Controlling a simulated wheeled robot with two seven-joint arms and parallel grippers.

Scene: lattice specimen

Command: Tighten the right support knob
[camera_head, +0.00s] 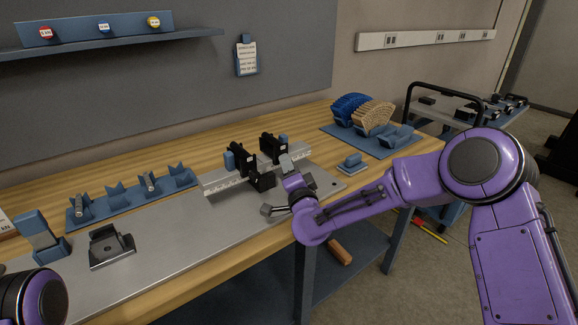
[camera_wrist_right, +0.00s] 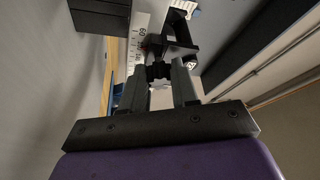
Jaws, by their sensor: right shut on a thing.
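A pale rail (camera_head: 222,184) with a scale lies on the grey plate and carries two black supports, the left one (camera_head: 246,164) and the right one (camera_head: 270,147). In the right wrist view, the fingers of my right gripper (camera_wrist_right: 159,74) are closed around a small black knob (camera_wrist_right: 158,71) beneath the dark support (camera_wrist_right: 181,34). The scale strip (camera_wrist_right: 138,42) runs beside it. My left gripper is out of view; only part of my left arm shows at lower left.
A blue rack (camera_head: 115,196) with grey pieces and a dark fixture (camera_head: 110,246) are on the left of the bench. The plate's front middle is clear.

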